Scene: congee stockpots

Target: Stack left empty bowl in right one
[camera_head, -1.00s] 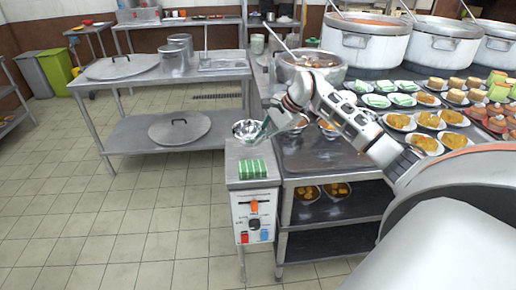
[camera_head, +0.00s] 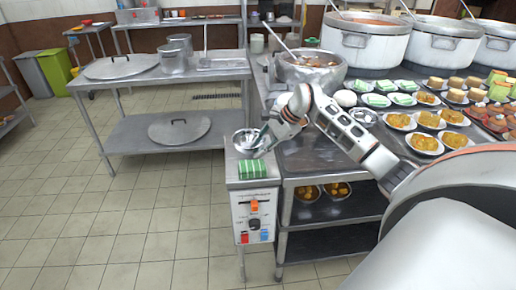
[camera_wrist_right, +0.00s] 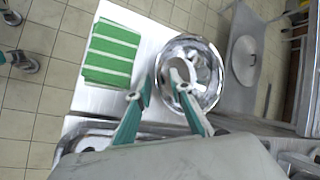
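Another metal bowl (camera_head: 364,117) stands on the counter to the right, behind my arm, and looks empty. My left gripper is outside the head view; what seem to be its parted fingertips (camera_wrist_right: 18,40) show at the wrist view's left edge.
A large pot (camera_head: 310,72) with a ladle stands behind my right arm. Several plates of food (camera_head: 425,143) fill the counter's right. The counter front (camera_head: 320,158) is bare.

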